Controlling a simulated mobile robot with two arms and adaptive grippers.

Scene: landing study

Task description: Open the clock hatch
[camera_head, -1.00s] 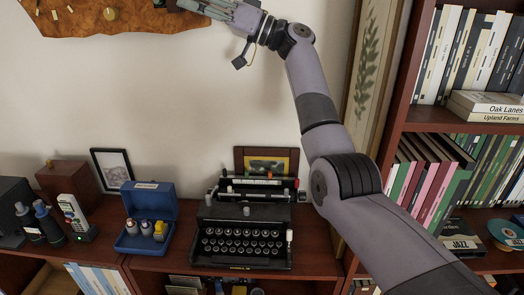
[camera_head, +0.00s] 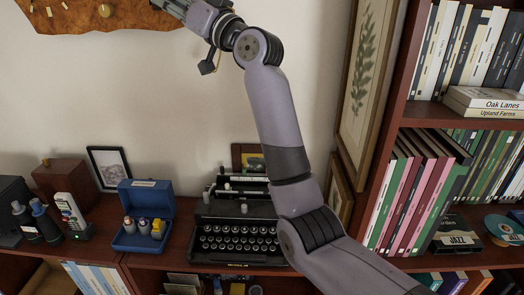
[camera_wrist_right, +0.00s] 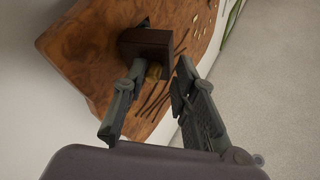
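The clock (camera_head: 75,16) is a brown wooden slab with pale hour marks at the top left of the head view; its top is cut off. In the right wrist view the clock (camera_wrist_right: 90,55) carries a dark brown box-like hatch (camera_wrist_right: 145,45) with a small brass knob (camera_wrist_right: 153,72). My right gripper (camera_wrist_right: 161,68) is open, its two fingers on either side of the knob, the left finger closer to it. I cannot tell whether a finger touches it. In the head view the gripper is at the top edge, by the clock's right end. My left gripper is not in view.
Below stand a typewriter (camera_head: 240,235), an open blue case (camera_head: 143,225), a cordless phone (camera_head: 72,215) and a small picture frame (camera_head: 109,167). A full bookshelf (camera_head: 425,60) and a framed plant print (camera_head: 365,80) are at the right. The wall between is clear.

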